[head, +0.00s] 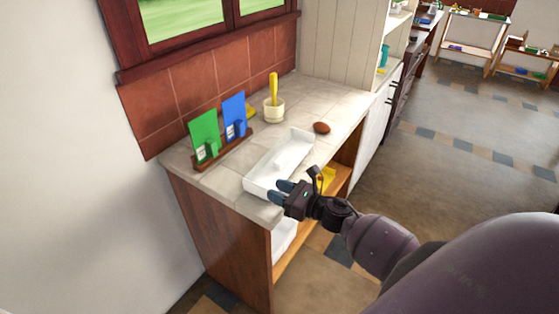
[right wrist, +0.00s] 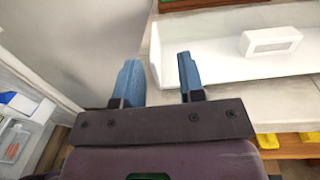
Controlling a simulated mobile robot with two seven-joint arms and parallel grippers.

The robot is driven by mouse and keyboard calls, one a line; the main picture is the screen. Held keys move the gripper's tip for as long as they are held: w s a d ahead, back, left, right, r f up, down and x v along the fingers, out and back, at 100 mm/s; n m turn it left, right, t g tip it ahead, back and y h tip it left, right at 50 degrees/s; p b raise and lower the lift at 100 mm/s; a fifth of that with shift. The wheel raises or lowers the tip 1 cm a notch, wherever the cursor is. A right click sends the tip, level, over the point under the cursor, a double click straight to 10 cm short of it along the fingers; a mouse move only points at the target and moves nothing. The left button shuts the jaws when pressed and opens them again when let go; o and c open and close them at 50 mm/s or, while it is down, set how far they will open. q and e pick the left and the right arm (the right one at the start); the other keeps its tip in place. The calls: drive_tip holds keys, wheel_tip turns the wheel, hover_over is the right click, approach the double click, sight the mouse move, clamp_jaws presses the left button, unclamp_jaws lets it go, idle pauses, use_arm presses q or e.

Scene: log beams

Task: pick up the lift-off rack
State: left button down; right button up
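A long white tray-like rack (head: 274,166) lies on the counter near its front edge. I take it to be the lift-off rack, though its look alone does not settle this. It also fills the upper right of the right wrist view (right wrist: 212,64), with a white block (right wrist: 270,40) with a grey face inside it. My right gripper (head: 282,192) is at the rack's near end, over the counter's front edge. My left gripper is not in view.
On the counter (head: 340,101), a brown holder (head: 220,152) carries a green board (head: 204,132) and a blue board (head: 234,108). A white pot (head: 273,111) with a yellow handle stands behind the rack. A brown oval object (head: 321,127) lies right of it. Yellow items sit on the shelf below.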

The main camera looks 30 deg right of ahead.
sight(261, 187)
drive_tip(key=x, duration=0.2)
drive_tip(key=p+x, duration=0.1)
drive_tip(key=x, duration=0.2)
drive_tip(key=shift+s+a+f, duration=0.1)
drive_tip(key=shift+a, duration=0.3)
drive_tip(key=shift+w+a+f, duration=0.1)
drive_tip(key=shift+w+a, duration=0.05)
drive_tip(key=shift+w, duration=0.2)
drive_tip(key=c, duration=0.6)
clamp_jaws()
